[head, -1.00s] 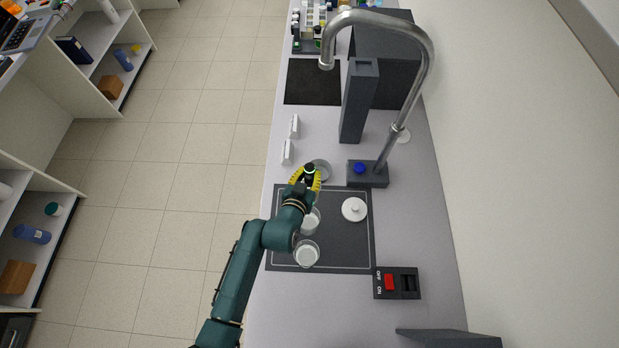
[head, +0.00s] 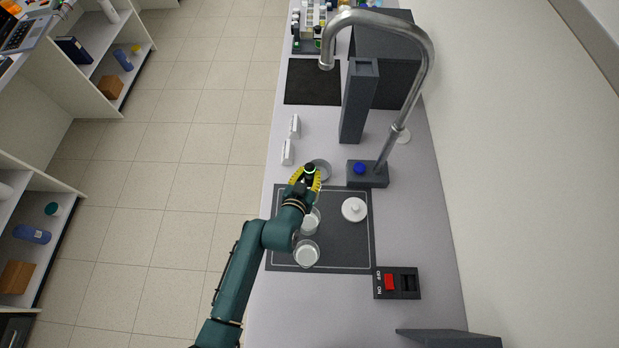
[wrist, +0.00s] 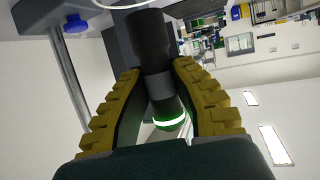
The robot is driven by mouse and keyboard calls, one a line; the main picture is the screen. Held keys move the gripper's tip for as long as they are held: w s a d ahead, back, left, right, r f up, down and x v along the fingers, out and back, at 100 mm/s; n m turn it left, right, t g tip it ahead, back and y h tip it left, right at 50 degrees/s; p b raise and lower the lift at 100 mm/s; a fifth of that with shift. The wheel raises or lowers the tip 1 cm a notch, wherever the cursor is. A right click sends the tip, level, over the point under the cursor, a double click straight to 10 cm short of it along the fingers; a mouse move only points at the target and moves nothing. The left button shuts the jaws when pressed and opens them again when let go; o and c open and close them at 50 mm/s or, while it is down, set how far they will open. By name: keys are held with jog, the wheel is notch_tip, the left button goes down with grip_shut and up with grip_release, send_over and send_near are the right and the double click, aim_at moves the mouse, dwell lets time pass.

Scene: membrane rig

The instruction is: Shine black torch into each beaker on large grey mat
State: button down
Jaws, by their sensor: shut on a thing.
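My gripper (head: 308,182) is shut on the black torch (head: 309,168), over the far edge of the large grey mat (head: 340,256). In the wrist view the torch (wrist: 150,45) sits between the yellow fingers of my gripper (wrist: 160,95). It has a grey band and a bright green-white ring near the palm. One beaker (head: 306,254) with pale contents stands on the near part of the mat. Another beaker (head: 311,220) stands behind it, partly hidden by my arm. A round grey dish-like thing (head: 322,170) shows just beyond the gripper, partly hidden.
A white lid with a knob (head: 354,209) lies on the mat's right side. A tap base with a blue knob (head: 368,174) and a tall grey block (head: 358,102) stand beyond. Two small white holders (head: 288,151) are at the left edge.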

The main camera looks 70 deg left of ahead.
aim_at(308, 172)
jog(key=shift+r, duration=0.15)
notch_tip(308, 172, up, 3)
jog(key=p, duration=0.3)
